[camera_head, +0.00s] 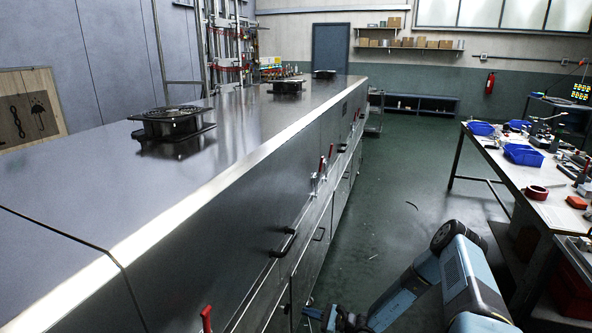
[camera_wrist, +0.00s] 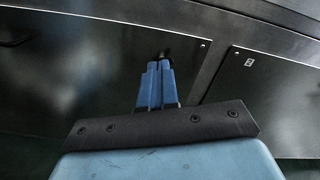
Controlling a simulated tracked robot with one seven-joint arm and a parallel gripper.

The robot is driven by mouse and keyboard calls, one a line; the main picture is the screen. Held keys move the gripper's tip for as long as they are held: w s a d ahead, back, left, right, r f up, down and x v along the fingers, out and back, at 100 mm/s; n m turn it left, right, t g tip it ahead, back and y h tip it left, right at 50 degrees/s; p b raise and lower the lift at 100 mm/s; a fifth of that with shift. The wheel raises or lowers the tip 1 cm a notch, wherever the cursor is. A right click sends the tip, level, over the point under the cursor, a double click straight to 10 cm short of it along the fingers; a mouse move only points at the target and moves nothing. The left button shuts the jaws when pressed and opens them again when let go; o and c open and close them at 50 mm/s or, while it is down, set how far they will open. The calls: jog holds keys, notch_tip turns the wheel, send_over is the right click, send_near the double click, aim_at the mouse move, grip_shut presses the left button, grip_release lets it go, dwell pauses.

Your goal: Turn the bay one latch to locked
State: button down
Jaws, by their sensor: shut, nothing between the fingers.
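The long steel dryer (camera_head: 240,210) fills the left and middle of the head view. Red-handled latches show along its side: one (camera_head: 207,318) at the near bottom edge, others (camera_head: 322,166) farther along. I cannot tell which belongs to bay one. My gripper (camera_wrist: 159,68) is shut and empty in the wrist view, its blue fingers together before dark steel panels (camera_wrist: 80,80). A small dark part shows just beyond the fingertips; contact cannot be told. In the head view my gripper (camera_head: 325,318) is low beside the dryer's side, partly cut off by the bottom edge.
Black door handles (camera_head: 285,243) stick out from the dryer's side. A workbench (camera_head: 500,160) with blue bins (camera_head: 522,154) and tools stands at the right. The green floor (camera_head: 400,200) between is open. Fan units (camera_head: 172,122) sit on the dryer's top.

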jog(key=m, duration=0.4)
jog(key=shift+s+d+r, duration=0.1)
jog(key=shift+s+d, duration=0.05)
jog(key=shift+s, duration=0.1)
jog(key=shift+x, duration=3.4)
jog(key=shift+w+f, duration=0.15)
jog(key=shift+f, duration=0.5)
jog(key=shift+w+d+r, duration=0.1)
jog(key=shift+w+d, duration=0.1)
jog(key=shift+w, duration=0.2)
jog(key=shift+w+d, duration=0.15)
jog(key=shift+w, duration=0.25)
jog(key=shift+r, duration=0.1)
